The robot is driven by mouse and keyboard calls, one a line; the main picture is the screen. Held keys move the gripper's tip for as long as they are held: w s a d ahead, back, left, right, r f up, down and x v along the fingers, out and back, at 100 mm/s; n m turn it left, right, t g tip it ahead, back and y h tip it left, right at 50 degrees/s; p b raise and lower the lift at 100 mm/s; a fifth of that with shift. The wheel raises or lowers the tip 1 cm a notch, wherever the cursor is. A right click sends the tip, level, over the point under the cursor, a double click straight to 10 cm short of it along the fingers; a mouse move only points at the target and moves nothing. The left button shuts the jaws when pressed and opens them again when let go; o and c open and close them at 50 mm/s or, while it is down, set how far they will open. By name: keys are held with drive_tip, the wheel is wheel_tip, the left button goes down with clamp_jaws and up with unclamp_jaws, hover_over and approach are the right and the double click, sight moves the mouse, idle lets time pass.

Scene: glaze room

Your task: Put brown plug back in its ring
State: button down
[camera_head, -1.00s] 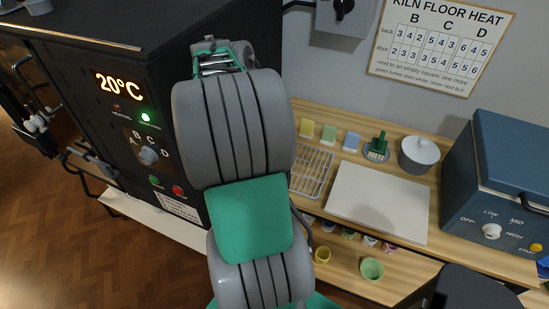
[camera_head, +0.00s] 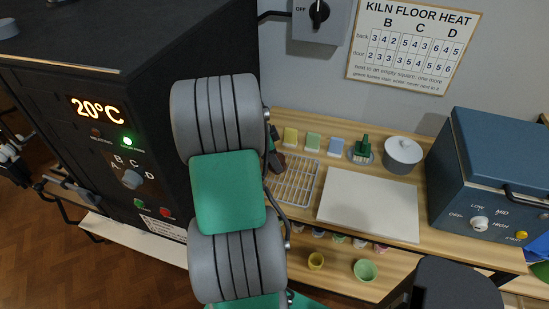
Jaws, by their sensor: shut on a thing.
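My gripper (camera_head: 273,143) shows only in part, past the right edge of my grey and green arm, over the back left of the bench. A small dark brown piece, seemingly the brown plug (camera_head: 278,162), is at its tip, above the left end of the wire rack. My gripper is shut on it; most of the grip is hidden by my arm. I cannot make out the plug's ring in this view. The black kiln (camera_head: 105,85), its display reading 20°C, stands at the left, partly behind my arm.
On the bench are a wire rack (camera_head: 295,182), a pale board (camera_head: 368,206), yellow, green and blue tiles, a green brush (camera_head: 362,146) and a lidded grey pot (camera_head: 403,154). A blue box (camera_head: 490,165) stands right. Small cups sit on the lower shelf.

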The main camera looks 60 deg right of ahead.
drive_tip(key=shift+f, duration=0.1)
drive_tip(key=shift+f, duration=0.15)
drive_tip(key=c, duration=0.8)
unclamp_jaws()
drive_tip(key=shift+o, duration=0.2)
drive_tip(key=shift+r, duration=0.4)
drive_tip(key=shift+w+r, duration=0.2)
drive_tip(key=shift+r, duration=0.1)
drive_tip(key=b+v, duration=0.1)
drive_tip(key=v, duration=1)
drive_tip(key=shift+o, duration=0.3)
drive_tip(key=shift+a, duration=0.1)
